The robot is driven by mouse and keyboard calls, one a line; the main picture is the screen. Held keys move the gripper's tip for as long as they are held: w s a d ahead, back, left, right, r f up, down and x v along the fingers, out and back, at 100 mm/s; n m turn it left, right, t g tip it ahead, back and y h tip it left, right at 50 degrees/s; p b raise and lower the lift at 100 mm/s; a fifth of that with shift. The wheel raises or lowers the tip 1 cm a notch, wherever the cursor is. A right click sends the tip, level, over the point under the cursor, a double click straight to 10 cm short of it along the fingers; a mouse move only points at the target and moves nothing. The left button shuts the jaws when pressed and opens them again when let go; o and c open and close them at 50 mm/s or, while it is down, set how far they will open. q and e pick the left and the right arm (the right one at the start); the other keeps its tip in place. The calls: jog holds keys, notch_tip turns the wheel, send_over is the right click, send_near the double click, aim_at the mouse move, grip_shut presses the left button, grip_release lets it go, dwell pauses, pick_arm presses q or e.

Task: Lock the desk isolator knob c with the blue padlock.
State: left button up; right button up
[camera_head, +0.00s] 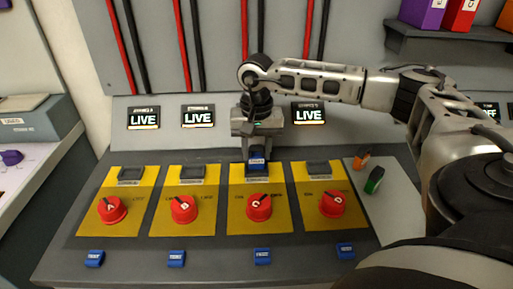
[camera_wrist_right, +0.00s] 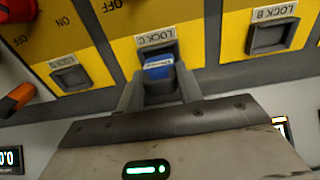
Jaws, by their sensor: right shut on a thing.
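The red knob C (camera_head: 258,207) sits on the third yellow panel (camera_head: 282,222) from the left. My right gripper (camera_head: 257,158) is over the top of that panel, shut on the small blue padlock (camera_head: 257,163). In the right wrist view, the blue padlock (camera_wrist_right: 159,69) is between my right gripper's fingers (camera_wrist_right: 159,88), at the slot under the label LOCK C (camera_wrist_right: 157,36). The fingers and padlock cover most of that slot; I cannot tell whether the padlock is seated in it. My left gripper is not in view.
Red knobs A (camera_head: 112,209), B (camera_head: 183,209) and another (camera_head: 333,203) flank knob C. Small blue blocks (camera_head: 262,256) line the desk's front. LIVE displays (camera_head: 198,116) stand behind.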

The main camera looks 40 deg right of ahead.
dwell(0.8)
jog(key=shift+f+b, duration=0.55)
jog(key=shift+f, duration=0.05)
dwell(0.4)
jog(key=o, duration=0.8)
jog(key=shift+c, duration=0.2)
